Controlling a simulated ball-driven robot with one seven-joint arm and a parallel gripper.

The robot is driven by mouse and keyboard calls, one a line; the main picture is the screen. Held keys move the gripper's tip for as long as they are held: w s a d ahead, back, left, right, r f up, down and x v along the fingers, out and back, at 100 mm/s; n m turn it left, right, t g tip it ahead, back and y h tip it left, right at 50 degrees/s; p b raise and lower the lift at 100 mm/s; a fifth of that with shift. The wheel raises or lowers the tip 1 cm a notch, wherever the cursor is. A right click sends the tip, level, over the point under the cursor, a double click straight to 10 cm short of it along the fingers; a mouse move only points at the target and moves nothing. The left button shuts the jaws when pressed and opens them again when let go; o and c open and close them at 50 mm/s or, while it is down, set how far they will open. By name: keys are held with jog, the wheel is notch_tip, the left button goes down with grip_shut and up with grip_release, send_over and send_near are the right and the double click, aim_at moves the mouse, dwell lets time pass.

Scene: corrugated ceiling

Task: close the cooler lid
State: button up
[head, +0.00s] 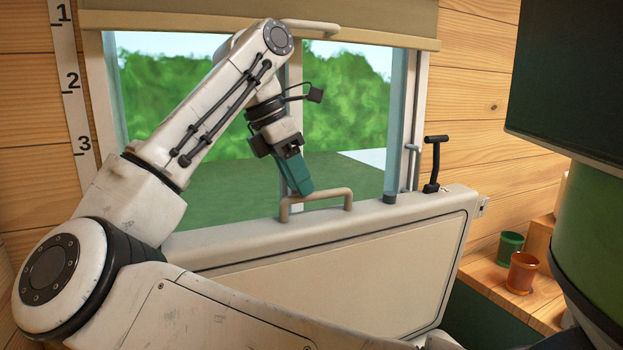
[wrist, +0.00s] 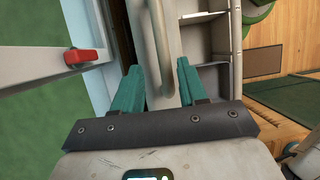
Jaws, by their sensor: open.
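The cooler lid (head: 340,275) appears as a large cream panel standing nearly upright in front of the window in the head view. A tan bar handle (head: 322,195) rises from its top edge. My gripper (head: 301,189) points down at the handle's left end, its teal fingers overlapping it in the picture. In the wrist view the handle (wrist: 157,35) runs up between the two spread fingers of my gripper (wrist: 160,72). The fingers are open, one on each side of the bar. I cannot tell whether they touch it. The cooler's body is not clearly visible.
A black lever (head: 433,165) stands at the panel's right end. A green cup (head: 510,244) and an orange cup (head: 522,272) stand on a wooden shelf (head: 490,268) at right. The window frame (head: 405,120) is close behind the panel. A red latch (wrist: 82,56) shows in the wrist view.

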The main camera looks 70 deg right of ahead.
jog(key=shift+s+d, duration=0.3)
jog(key=shift+s, duration=0.3)
jog(key=shift+s+d, duration=0.25)
jog(key=shift+s, duration=0.3)
jog(key=shift+s+f, duration=0.1)
jog(key=shift+f, duration=0.5)
jog(key=shift+c, duration=0.2)
grip_shut()
